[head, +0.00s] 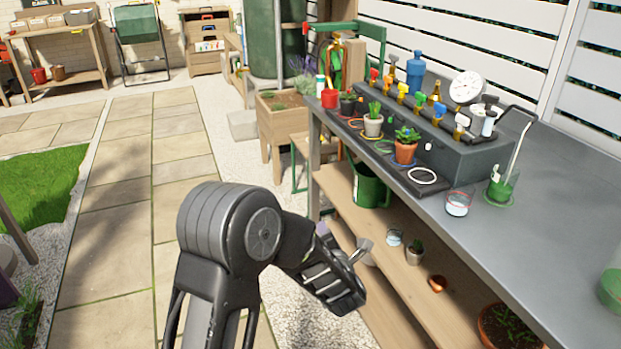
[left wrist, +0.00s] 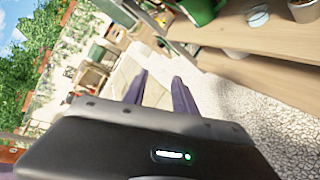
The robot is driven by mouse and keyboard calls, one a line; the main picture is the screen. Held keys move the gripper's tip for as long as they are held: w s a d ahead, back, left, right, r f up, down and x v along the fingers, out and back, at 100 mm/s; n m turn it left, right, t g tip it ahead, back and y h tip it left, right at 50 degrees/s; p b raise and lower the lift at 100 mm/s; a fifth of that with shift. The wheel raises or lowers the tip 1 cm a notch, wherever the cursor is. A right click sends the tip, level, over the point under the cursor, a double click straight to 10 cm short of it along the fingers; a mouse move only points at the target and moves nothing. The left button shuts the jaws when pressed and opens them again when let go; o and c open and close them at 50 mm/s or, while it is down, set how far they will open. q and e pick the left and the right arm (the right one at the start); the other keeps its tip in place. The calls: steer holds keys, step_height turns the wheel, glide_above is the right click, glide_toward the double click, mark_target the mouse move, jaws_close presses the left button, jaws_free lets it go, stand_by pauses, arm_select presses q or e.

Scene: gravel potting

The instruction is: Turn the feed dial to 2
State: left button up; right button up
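A round white dial face (head: 467,87) with dark marks stands at the back right of the dark dispenser unit (head: 455,160) on the grey bench. I take it for the feed dial; its numbers and setting are too small to read. My left gripper (head: 345,243) is in front of the bench at lower shelf height, well apart from the dial. In the left wrist view its two purple fingers (left wrist: 158,82) stand apart with nothing between them. My right gripper is not in view.
Several coloured taps (head: 402,92) line the unit's top, with potted plants (head: 406,146) along its front. A glass (head: 458,202) and a green cup with a tool (head: 500,188) stand nearby. A green watering can (head: 369,186) is on the shelf below. The bench's right part (head: 560,215) is mostly clear.

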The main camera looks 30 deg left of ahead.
arm_select(q)
steer(key=s+d+f+m+g+h, duration=0.25)
steer(key=s+d+f+m, duration=0.2)
steer(key=f, duration=0.35)
steer(key=s+d+f+m+g+h, duration=0.1)
steer(key=s+d+f+m+h, duration=0.25)
steer(key=f+m, duration=0.3)
steer(key=s+d+f+m+g+h, duration=0.1)
steer(key=s+d+f+m+h, duration=0.1)
steer(key=s+d+f+m, duration=0.45)
steer(key=s+d+f+m+g+h, duration=0.1)
steer(key=s+d+f+m+g, duration=0.1)
steer(key=s, duration=0.4)
steer(key=s+d+f+m+g+h, duration=0.1)
steer(key=s+d+f+m+g, duration=0.1)
steer(key=s+m, duration=0.3)
steer(key=s+d+f+m+g+h, duration=0.2)
steer(key=s+d+f+m+g, duration=0.1)
steer(key=s, duration=0.6)
steer(key=shift+s+d+f+m, duration=0.25)
steer(key=shift+d+f+m, duration=0.25)
steer(key=shift+f, duration=0.25)
steer(key=shift+w+d, duration=0.1)
